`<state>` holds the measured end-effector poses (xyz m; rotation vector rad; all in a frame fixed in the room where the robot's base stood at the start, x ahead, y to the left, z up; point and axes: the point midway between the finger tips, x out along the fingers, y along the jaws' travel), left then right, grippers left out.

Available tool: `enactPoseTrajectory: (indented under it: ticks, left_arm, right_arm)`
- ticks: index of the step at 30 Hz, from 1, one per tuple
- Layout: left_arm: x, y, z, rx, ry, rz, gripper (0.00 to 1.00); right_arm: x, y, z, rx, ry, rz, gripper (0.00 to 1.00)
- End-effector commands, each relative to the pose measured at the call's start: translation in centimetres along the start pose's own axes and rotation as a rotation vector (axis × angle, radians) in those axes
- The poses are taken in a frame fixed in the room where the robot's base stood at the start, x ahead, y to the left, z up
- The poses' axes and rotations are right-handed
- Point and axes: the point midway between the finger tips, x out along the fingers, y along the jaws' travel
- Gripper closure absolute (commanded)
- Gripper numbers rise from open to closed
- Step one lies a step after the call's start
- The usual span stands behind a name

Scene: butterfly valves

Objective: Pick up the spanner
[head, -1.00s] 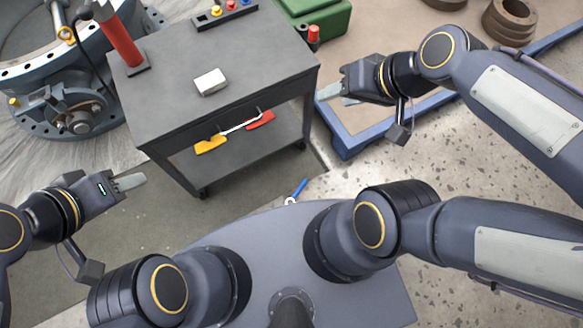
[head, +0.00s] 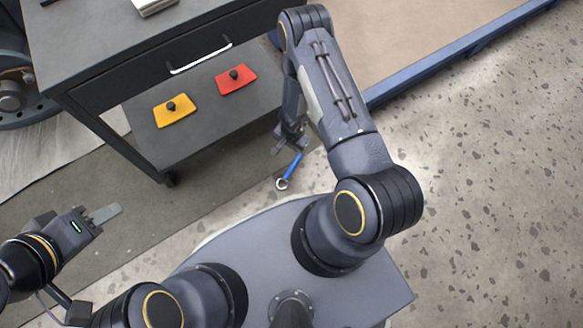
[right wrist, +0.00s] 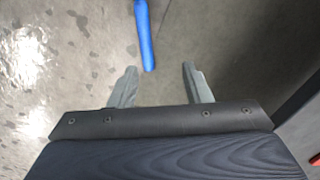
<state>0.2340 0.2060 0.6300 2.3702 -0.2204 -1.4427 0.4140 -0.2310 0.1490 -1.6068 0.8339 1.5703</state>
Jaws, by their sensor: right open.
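The spanner (head: 292,168) has a blue handle and a silver ring end, and lies on the floor in front of the cart. Its blue handle (right wrist: 145,35) also shows at the top of the right wrist view. My right gripper (head: 288,147) is at the handle's far end, pointing down. In the right wrist view my right gripper (right wrist: 160,70) is open, and the handle's end appears between its fingertips, nearer the left one. Whether it is at handle height is unclear. My left gripper (head: 104,214) is away to the left, seen side-on, its finger gap hidden.
A dark cart (head: 110,45) with a drawer stands at the upper left. Its lower shelf holds a yellow plate (head: 175,110) and a red plate (head: 236,79), each with a black knob. A blue floor frame (head: 430,75) runs at the upper right. Speckled floor at the right is clear.

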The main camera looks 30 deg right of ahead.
Motion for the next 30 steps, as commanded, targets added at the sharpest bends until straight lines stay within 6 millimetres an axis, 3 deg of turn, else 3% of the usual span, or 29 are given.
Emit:
enactPoseTrajectory:
  ticks: [1, 3, 11, 18, 23, 30]
  left_arm:
    - [0.9, -0.4, 0.4, 0.0, 0.0, 0.0, 0.6]
    - [1.1, -0.5, 0.6, 0.0, 0.0, 0.0, 0.6]
    - [2.3, -1.1, 1.1, 0.0, 0.001, 0.0, 0.6]
    - [4.5, -2.1, 2.3, 0.0, 0.0, 0.0, 0.6]
    - [5.0, -2.3, 2.5, 0.0, 0.0, 0.0, 0.6]
    - [4.9, -2.2, 2.4, 0.0, 0.001, 0.0, 0.6]
  right_arm:
    - [2.3, 1.0, 0.5, 0.003, 0.003, 0.028, 0.56]
    - [3.6, 1.8, 0.7, 0.007, 0.009, 0.05, 0.56]
    - [6.8, 2.3, 0.8, 0.011, 0.011, 0.062, 0.56]
    - [10.3, 2.4, -0.1, 0.003, 0.013, 0.061, 0.56]
    - [11.6, 2.5, 0.0, 0.009, 0.01, 0.06, 0.56]
    - [11.6, 2.5, 0.0, 0.01, 0.01, 0.06, 0.56]
